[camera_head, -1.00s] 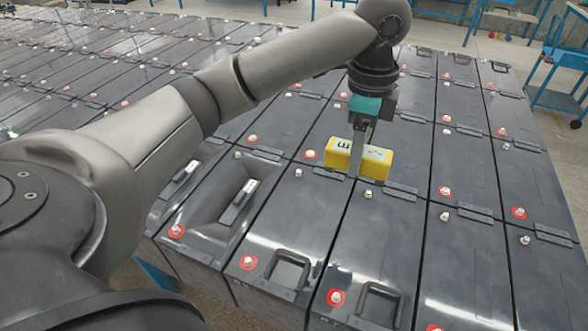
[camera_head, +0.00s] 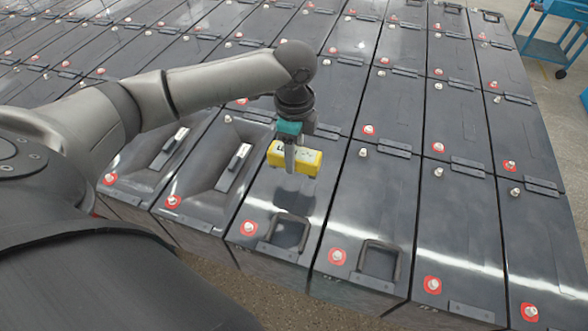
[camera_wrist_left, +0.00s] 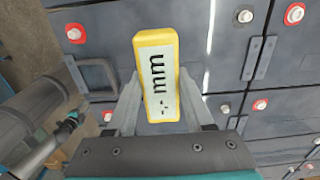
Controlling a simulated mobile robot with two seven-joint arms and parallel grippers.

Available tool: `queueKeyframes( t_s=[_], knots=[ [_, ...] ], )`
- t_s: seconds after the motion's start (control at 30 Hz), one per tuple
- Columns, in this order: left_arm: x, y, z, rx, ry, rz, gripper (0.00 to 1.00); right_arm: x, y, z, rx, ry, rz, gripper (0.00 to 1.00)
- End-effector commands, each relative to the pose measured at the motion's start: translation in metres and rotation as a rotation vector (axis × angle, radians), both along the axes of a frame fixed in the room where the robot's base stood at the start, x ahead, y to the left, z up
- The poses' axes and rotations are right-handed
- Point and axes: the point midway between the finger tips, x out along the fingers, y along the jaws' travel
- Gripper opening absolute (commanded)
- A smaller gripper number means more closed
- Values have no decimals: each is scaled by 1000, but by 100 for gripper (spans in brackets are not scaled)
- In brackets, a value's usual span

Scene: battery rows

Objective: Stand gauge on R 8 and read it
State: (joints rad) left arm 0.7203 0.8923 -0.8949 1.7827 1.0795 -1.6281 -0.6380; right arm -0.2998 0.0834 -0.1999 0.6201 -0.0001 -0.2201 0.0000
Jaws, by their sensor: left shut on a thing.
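The gauge (camera_head: 308,163) is a yellow block with a pale face. My left gripper (camera_head: 289,157) is shut on it, with a finger at each side, and points down. In the left wrist view the gauge (camera_wrist_left: 158,60) shows a display reading "-.- mm" between the fingers. It is over a dark battery (camera_head: 265,195) in the front row, the third from the left among those that show whole. A gap seems to lie beneath the gauge, though contact is hard to judge. I cannot read any R 8 mark. My right gripper is not in view.
The two batteries left of it have sunken lids (camera_head: 208,168). Red-ringed terminals (camera_head: 249,228) and raised handles (camera_head: 380,262) stick up from the tops. More battery rows spread behind. A blue cart (camera_head: 548,45) stands at the far right, on open floor.

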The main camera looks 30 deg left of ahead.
Motion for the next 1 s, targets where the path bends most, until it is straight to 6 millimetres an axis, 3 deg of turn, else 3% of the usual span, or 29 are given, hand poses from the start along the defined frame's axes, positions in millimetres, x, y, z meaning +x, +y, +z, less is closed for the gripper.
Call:
queueKeyframes(
  t_s=[0.27,0.5,0.87,0.9,1.0],
  knots=[
    [0,0,-23,-1,0,2,0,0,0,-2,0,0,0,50],
    [0,0,-56,1,-1,1,0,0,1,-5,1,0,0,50],
    [1,0,-60,-1,-1,1,0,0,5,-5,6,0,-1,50],
    [0,0,-61,0,-1,1,54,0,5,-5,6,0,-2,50],
    [0,0,-60,0,-1,1,66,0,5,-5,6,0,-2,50]
  ],
)
